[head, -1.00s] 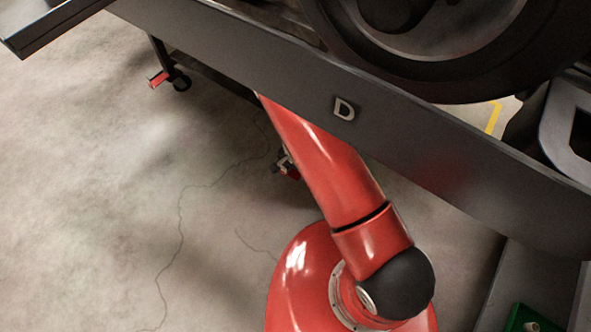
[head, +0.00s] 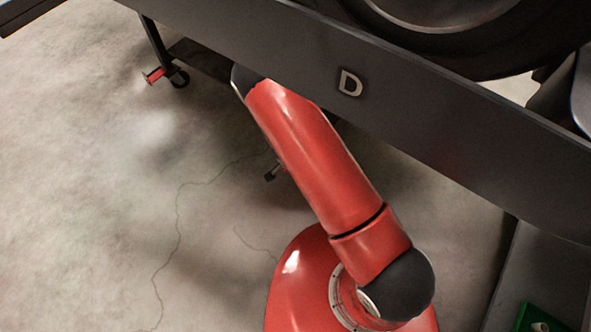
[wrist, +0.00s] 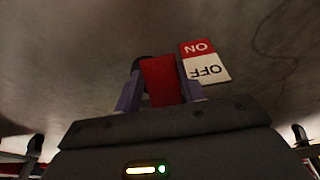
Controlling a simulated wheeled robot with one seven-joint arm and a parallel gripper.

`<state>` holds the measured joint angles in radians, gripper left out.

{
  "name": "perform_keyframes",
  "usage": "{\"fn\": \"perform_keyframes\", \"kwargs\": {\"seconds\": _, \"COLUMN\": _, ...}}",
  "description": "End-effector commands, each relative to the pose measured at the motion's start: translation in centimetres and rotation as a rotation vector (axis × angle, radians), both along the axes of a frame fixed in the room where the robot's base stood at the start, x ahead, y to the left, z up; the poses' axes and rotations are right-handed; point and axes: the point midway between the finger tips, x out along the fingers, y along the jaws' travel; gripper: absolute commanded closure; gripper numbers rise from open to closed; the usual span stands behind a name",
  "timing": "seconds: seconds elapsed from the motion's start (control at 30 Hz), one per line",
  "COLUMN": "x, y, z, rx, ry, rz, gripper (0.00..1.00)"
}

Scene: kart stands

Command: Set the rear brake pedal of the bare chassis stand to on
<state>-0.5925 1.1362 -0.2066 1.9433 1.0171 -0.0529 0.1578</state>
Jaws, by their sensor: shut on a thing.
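In the wrist view a red brake pedal (wrist: 160,80) stands between the two purple-grey fingers of my gripper (wrist: 159,88). The fingers are shut on its sides. A label (wrist: 206,62) beside the right finger reads ON on red and OFF on white, and appears upside down. In the head view the stand's dark side beam (head: 390,100) carries a letter D. My red arm reaches under this beam, so my gripper is hidden there. I cannot tell the pedal's setting.
A caster with a red pedal (head: 155,76) stands under the far left of the stand. Part of another caster (head: 272,172) shows beside my arm. A large black tyre (head: 470,45) is above the beam. A green item (head: 538,318) is at lower right. The concrete floor at left is clear.

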Motion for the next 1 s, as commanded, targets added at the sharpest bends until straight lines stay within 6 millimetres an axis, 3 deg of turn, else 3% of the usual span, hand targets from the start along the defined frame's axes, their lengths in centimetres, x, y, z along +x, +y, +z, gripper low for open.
{"fn": "perform_keyframes", "kwargs": {"seconds": 0.27, "x": 0.0, "y": 0.0, "z": 0.0, "rx": -0.002, "ry": -0.003, "rz": -0.001, "gripper": 1.0}}
{"fn": "perform_keyframes", "kwargs": {"seconds": 0.3, "x": 0.0, "y": 0.0, "z": 0.0, "rx": -0.002, "ry": -0.003, "rz": 0.0, "gripper": 0.55}}
{"fn": "perform_keyframes", "kwargs": {"seconds": 0.43, "x": 0.0, "y": 0.0, "z": 0.0, "rx": -0.002, "ry": -0.003, "rz": 0.0, "gripper": 0.38}}
{"fn": "perform_keyframes", "kwargs": {"seconds": 0.77, "x": 0.0, "y": 0.1, "z": 0.4, "rx": -0.001, "ry": -0.003, "rz": 0.001, "gripper": 0.38}}
{"fn": "perform_keyframes", "kwargs": {"seconds": 1.0, "x": -0.8, "y": 0.7, "z": 4.2, "rx": -0.002, "ry": -0.004, "rz": 0.003, "gripper": 0.38}}
